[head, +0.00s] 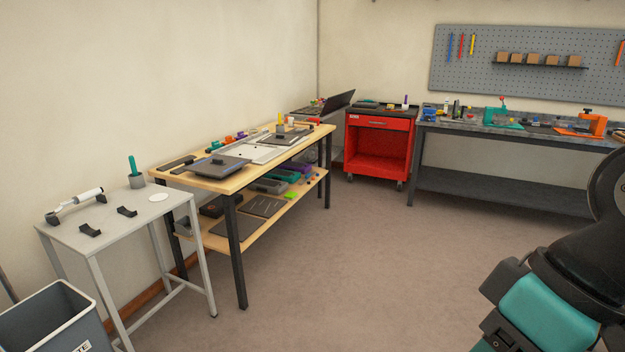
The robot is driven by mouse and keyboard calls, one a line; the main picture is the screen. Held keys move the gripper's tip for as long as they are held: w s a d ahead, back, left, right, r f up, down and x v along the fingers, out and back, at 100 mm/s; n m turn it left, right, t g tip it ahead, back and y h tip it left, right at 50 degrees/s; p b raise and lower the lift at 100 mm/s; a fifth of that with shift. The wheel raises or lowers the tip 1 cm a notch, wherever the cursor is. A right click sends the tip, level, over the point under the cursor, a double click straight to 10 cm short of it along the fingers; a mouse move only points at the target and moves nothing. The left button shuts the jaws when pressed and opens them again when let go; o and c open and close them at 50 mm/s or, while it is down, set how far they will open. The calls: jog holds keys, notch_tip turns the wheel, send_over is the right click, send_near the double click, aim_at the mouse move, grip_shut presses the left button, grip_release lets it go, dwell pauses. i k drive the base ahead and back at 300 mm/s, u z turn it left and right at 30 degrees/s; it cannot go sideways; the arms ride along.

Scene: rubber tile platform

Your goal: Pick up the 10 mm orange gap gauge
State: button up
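I cannot make out a 10 mm orange gap gauge for sure. Small orange items (228,139) lie among coloured things toward the back of the wooden table (215,183). Larger orange items (592,123) are on the workbench at the right, too far off to tell their markings. Part of my own arm, black and teal, fills the lower right corner. My gripper is not in view.
A grey side table (110,225) stands front left beside a grey bin (50,325). A red tool cart (378,165) stands at the back, next to the long workbench (500,134). A pegboard (540,85) hangs above. The middle floor is clear.

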aim_at(229, 139)
jog(key=u, duration=0.1)
jog(key=i, duration=2.3)
jog(key=u, duration=0.45)
jog(key=i, duration=2.6)
jog(key=u, duration=0.25)
